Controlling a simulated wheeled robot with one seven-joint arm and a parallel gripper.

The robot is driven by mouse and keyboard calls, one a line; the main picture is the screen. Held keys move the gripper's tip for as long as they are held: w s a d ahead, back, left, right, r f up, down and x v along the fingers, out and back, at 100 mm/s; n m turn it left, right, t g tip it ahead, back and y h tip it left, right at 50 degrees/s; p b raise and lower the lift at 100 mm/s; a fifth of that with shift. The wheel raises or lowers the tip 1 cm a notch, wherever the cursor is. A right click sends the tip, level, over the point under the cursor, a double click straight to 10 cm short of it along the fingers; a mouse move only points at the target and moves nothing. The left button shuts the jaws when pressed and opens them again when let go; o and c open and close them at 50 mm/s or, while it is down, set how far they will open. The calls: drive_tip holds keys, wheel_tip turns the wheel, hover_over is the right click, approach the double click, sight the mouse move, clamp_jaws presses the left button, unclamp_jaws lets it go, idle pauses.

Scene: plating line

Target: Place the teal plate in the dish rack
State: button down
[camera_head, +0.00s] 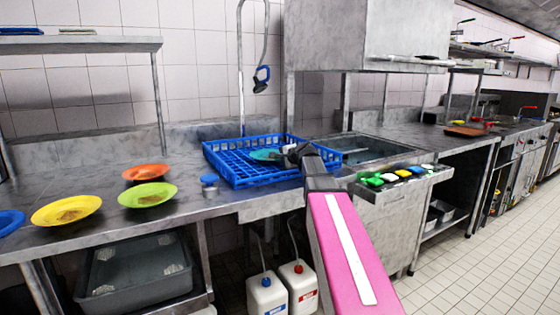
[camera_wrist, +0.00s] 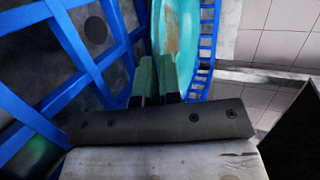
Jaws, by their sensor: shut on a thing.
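The teal plate (camera_head: 266,155) is inside the blue dish rack (camera_head: 225,172) on the steel counter. In the wrist view the plate (camera_wrist: 178,38) stands on edge to the camera, beside the blue lattice of the rack (camera_wrist: 75,45). My gripper (camera_wrist: 160,75) is shut on the plate's near edge, with its green fingertips close together. In the head view my arm reaches into the rack from the right, and my gripper (camera_head: 287,155) is small and dark there. Whether the plate touches the rack's floor cannot be told.
An orange plate (camera_head: 145,172), a lime plate (camera_head: 147,195), a yellow plate (camera_head: 66,210) and a blue plate (camera_head: 10,222) lie on the counter at left. A small blue-topped container (camera_head: 209,182) stands before the rack. A sink (camera_head: 370,149) is at right. A spray hose (camera_head: 262,75) hangs above.

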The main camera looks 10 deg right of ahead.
drive_tip(key=shift+f, duration=0.2)
drive_tip(key=shift+s+f, duration=0.15)
drive_tip(key=shift+f, duration=0.4)
drive_tip(key=c, duration=1.6)
unclamp_jaws()
drive_tip(key=shift+r, duration=0.35)
drive_tip(key=shift+s+d+r, duration=0.1)
drive_tip(key=shift+s+r, duration=0.15)
drive_tip(key=v, duration=1.1)
drive_tip(key=shift+d+r, duration=0.15)
drive_tip(key=shift+r, duration=0.15)
